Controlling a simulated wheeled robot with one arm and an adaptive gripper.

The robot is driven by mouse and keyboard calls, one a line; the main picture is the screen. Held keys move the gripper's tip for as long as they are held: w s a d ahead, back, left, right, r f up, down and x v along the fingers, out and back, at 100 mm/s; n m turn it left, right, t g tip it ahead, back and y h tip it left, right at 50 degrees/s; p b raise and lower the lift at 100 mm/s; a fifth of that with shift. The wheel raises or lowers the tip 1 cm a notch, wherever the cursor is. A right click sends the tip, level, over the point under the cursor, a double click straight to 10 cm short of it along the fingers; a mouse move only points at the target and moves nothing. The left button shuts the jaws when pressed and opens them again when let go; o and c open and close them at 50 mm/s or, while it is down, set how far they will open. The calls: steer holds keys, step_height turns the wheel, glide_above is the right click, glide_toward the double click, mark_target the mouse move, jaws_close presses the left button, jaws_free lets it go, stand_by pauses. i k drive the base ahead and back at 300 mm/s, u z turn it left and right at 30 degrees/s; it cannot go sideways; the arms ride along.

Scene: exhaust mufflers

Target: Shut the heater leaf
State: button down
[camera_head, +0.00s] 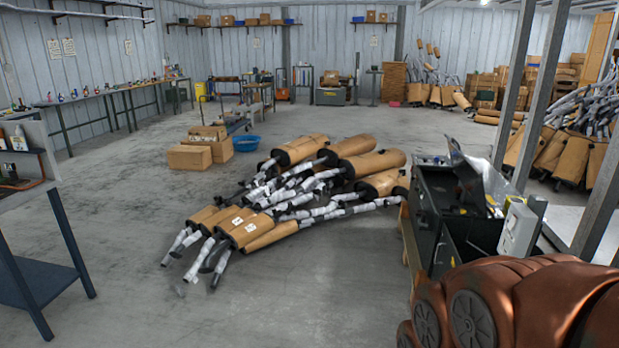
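A dark green metal box (425,222) stands at the right, close to me. It may be the heater, but I cannot tell for sure. Its top looks open, and a dark panel (468,182) stands up and tilted at its far side; this may be the leaf. A dark opening (470,238) shows in the nearer part of the box. A small light grey box (517,229) sits at its right side. The lower part of the dark box is hidden at the bottom right. My gripper is not in view.
Wrapped mufflers (300,150) lie in a pile on the floor left of the box. Grey posts (512,90) stand behind it at the right. A dark blue table (45,285) is at the left.

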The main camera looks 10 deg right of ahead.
mark_target(468, 173)
steer(key=z, duration=0.15)
steer(key=i, duration=1.75)
steer(key=z, duration=0.6)
steer(key=i, duration=2.2)
steer(key=z, duration=0.25)
